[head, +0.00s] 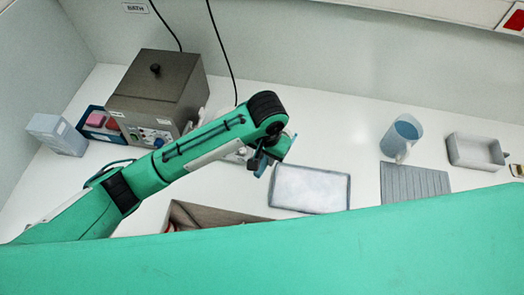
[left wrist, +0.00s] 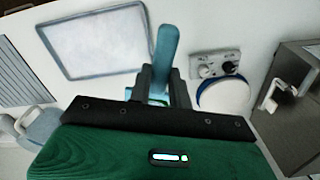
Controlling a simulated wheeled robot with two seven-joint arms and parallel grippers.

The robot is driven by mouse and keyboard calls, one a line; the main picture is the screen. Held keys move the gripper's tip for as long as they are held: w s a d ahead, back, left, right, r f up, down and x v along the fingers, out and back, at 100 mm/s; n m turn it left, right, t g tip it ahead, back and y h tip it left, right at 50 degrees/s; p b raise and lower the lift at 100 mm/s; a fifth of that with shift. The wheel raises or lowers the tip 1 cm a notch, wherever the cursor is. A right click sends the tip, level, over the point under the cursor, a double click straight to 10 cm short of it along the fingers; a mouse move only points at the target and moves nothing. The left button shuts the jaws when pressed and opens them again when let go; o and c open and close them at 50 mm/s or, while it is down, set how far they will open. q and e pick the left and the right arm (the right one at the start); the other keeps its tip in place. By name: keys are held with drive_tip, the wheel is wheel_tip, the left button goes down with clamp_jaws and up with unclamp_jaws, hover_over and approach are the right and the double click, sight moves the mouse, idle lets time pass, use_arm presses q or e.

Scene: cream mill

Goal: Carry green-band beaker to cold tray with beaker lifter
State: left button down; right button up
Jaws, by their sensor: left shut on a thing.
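I cannot make out the green-band beaker in either view. My right gripper is not in view.
A grey bath (head: 158,95) stands at back left beside a blue rack (head: 100,122) and a pale box (head: 57,134). A round white-topped hotplate (left wrist: 225,96) is near the gripper. A blue jug (head: 403,133), ribbed mat (head: 414,182) and white dish (head: 475,151) are right.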

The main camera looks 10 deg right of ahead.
use_arm(q)
drive_tip(key=shift+s+d+f, duration=0.15)
drive_tip(key=shift+s+d, duration=0.55)
drive_tip(key=shift+s, duration=0.05)
drive_tip(key=shift+s+d+f, duration=0.1)
drive_tip(key=shift+s+d, duration=0.55)
drive_tip(key=shift+s, duration=0.15)
drive_tip(key=s+d+f, duration=0.1)
drive_tip(key=s+d, duration=0.6)
drive_tip(key=shift+s+d+f, duration=0.15)
drive_tip(key=shift+s+f, duration=0.2)
idle(0.3)
drive_tip(key=shift+f+b, duration=0.4)
drive_tip(key=shift+f, duration=1.8)
drive_tip(key=shift+f+b, duration=0.35)
drive_tip(key=shift+f, duration=0.9)
drive_tip(key=shift+f+p, duration=0.6)
drive_tip(key=shift+f, duration=0.35)
idle(0.7)
